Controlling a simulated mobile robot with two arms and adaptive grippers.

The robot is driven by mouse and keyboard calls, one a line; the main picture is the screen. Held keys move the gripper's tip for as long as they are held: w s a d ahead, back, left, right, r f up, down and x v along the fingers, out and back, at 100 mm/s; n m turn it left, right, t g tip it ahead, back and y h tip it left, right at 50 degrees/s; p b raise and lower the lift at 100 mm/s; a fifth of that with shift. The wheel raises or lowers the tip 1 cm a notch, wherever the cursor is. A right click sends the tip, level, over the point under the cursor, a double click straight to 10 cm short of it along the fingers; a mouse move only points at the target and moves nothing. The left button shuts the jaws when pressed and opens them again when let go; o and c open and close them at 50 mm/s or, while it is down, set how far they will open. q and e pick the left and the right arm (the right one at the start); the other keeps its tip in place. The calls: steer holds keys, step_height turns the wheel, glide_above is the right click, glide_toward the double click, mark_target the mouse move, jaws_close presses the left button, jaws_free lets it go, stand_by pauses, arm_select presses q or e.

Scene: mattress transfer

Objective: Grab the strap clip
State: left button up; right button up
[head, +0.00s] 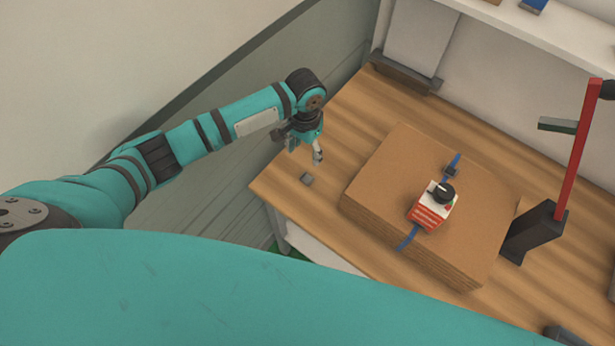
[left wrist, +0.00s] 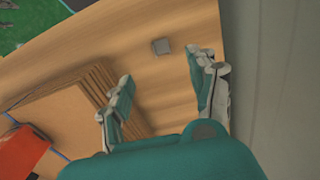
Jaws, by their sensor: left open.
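A small grey block, likely the strap clip (head: 306,179), lies on the wooden table near its left edge. It also shows in the left wrist view (left wrist: 161,46), beyond and roughly between my fingertips. My left gripper (head: 306,154) is open and empty above the table, close to this clip and apart from it. Its two spread fingers show in the left wrist view (left wrist: 163,72). A blue strap (head: 408,238) runs over a stack of brown cardboard (head: 400,165), with a dark buckle (head: 451,171) on it. My right gripper is not in view.
A red and white device with a black knob (head: 432,211) sits on the cardboard. A dark stand with a red upright bar (head: 535,230) is to the right. The wooden table (head: 340,120) is bare around the clip. A grey wall (head: 335,45) runs along the table's left side.

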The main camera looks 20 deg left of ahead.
arm_select(q)
step_height(320, 180, down, 4)
steer(key=b, duration=0.4)
glide_above(305, 181)
step_height(305, 181, down, 5)
steer(key=shift+d+r, duration=0.1)
steer(key=shift+r, duration=0.1)
step_height(305, 181, down, 6)
steer(key=b, duration=0.8)
steer(key=shift+f, duration=0.1)
steer(key=shift+c, duration=0.2)
steer(key=c, duration=1)
